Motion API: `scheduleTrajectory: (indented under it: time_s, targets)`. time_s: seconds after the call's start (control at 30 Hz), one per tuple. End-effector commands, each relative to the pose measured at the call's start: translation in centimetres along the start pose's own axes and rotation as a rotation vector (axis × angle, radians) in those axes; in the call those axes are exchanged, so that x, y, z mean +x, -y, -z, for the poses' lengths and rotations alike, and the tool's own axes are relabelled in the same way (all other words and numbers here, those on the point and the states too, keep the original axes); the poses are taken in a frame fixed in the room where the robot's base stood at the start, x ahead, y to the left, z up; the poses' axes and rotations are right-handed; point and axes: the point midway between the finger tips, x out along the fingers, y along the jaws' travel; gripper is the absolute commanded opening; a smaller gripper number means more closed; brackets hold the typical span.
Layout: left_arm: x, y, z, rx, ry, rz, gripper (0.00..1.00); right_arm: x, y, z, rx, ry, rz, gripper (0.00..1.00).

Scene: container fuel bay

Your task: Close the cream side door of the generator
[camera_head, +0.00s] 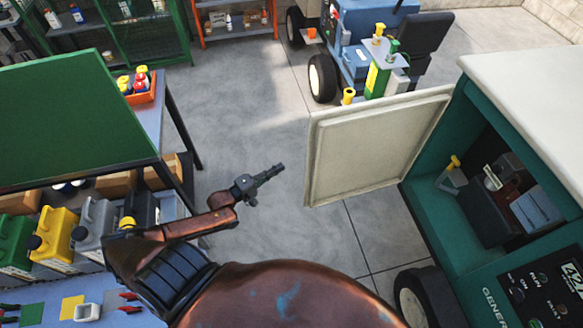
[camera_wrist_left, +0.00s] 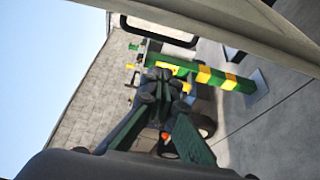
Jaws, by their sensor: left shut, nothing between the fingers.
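The cream side door (camera_head: 365,150) stands open, swung out to the left from the teal generator (camera_head: 425,215) with its cream top. The generator's inside shows through the opening. My left gripper (camera_head: 272,174) is shut and empty, to the left of the door's free edge with a gap of floor between them in the head view. In the left wrist view the closed fingers (camera_wrist_left: 160,85) point away from the camera. A pale panel crosses that view's top right; I cannot tell if it is the door. My right gripper is not in view.
A workbench with a green board (camera_head: 75,115) and several cans (camera_head: 60,235) is at the left. A blue tractor (camera_head: 365,50) stands behind the door. A generator wheel (camera_head: 428,298) is at the bottom. Grey floor (camera_head: 240,105) is clear between bench and door.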

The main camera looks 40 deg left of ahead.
Motion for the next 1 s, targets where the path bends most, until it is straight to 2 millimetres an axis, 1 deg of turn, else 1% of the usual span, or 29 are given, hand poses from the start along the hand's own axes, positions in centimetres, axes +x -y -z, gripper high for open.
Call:
scheduleTrajectory:
  time_s: [0.17, 0.5, 0.53, 0.57, 0.63, 0.8, 1.0]
  targets:
    - [2.6, -0.1, 0.0, -0.001, 0.000, -0.004, 0.00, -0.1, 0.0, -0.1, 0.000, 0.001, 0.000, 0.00]
    - [9.6, 0.0, 0.0, 0.003, -0.001, 0.000, 0.00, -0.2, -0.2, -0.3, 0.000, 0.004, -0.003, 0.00]
    - [9.8, 0.1, -0.2, 0.001, -0.001, 0.002, 0.00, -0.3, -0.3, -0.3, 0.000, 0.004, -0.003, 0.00]
    - [9.2, 0.2, -0.9, -0.003, -0.001, 0.005, 0.00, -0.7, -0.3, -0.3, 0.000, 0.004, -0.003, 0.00]
    - [8.8, -0.1, -1.9, -0.002, -0.002, 0.003, 0.00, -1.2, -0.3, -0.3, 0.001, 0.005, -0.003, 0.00]
    - [8.3, 0.0, -3.4, 0.002, -0.001, 0.002, 0.00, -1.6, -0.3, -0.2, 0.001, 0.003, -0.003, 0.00]
    - [8.2, 0.1, -3.7, 0.004, -0.001, 0.003, 0.00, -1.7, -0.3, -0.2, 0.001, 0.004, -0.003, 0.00]
